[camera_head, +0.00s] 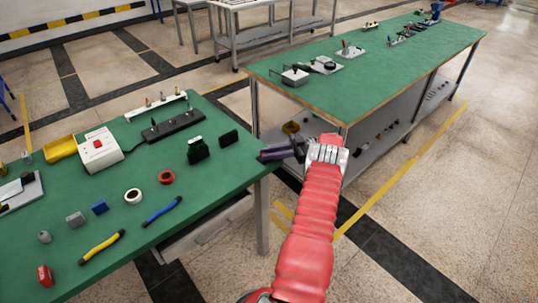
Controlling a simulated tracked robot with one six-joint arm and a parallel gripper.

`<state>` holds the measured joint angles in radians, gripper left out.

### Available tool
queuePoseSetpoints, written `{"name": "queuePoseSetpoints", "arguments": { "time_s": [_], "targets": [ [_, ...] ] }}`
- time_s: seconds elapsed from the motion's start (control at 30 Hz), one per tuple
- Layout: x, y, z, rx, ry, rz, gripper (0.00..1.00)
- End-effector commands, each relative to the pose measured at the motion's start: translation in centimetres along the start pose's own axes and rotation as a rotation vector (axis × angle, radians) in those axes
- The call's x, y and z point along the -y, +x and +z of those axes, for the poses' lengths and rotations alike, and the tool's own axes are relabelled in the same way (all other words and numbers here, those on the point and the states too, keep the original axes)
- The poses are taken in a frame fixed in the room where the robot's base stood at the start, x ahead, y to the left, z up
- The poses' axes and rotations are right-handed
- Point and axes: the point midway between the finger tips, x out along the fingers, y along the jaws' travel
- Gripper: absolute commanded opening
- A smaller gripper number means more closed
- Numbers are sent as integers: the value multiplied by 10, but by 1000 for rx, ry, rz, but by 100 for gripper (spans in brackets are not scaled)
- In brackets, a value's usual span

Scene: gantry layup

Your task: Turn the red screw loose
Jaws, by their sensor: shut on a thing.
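My gripper (297,149) is at the end of my red-sleeved arm, past the right corner of the near green table. It is shut on a dark purple, elongated thing (272,154), which points left towards that table's edge. The thing's exact kind is too small to tell. I cannot make out a red screw in this view. A small red block-like object (45,275) lies at the near table's front left.
The near green table (110,192) holds a white box with a red button (99,150), tape rolls, yellow and blue handled tools, and a dark rack (173,126). A second green table (385,68) with a lower shelf stands behind right. Floor at right is clear.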

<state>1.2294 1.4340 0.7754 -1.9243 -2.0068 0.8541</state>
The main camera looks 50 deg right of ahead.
Motion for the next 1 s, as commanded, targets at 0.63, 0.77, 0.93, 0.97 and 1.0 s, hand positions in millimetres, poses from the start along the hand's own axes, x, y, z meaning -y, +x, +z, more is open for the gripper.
{"name": "queuePoseSetpoints", "arguments": {
  "time_s": [0.63,0.77,0.93,0.97,1.0],
  "targets": [
    [0,1,-1,0,-2,0,37],
    [-1,0,-6,0,-2,0,37],
    [-1,0,-22,0,-3,0,37],
    [-1,0,-25,0,-3,0,37],
    [-1,1,-30,1,-3,0,37]
  ]
}}
